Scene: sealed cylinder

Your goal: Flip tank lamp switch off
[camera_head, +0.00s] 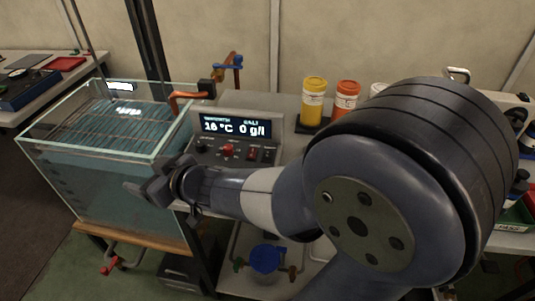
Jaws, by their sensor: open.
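A grey control box (210,156) stands at the right end of the glass tank (150,142). Its display (233,127) reads 16 °C and 0 g/l. Below the display are a red knob (228,149), a red switch (253,154) and small dark controls. I cannot read their labels, so I cannot tell which is the tank lamp switch. Bright white reflections show on the tank's water. My gripper (148,184) is open and empty, in front of the tank's right corner, to the left of and below the control box. My forearm passes in front of the box's lower edge.
A yellow jar (313,102) and an orange jar (345,98) stand on the bench behind my arm. Orange and blue piping (228,63) rises behind the box. A blue valve or pump (267,258) sits below. My arm hides much of the right side.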

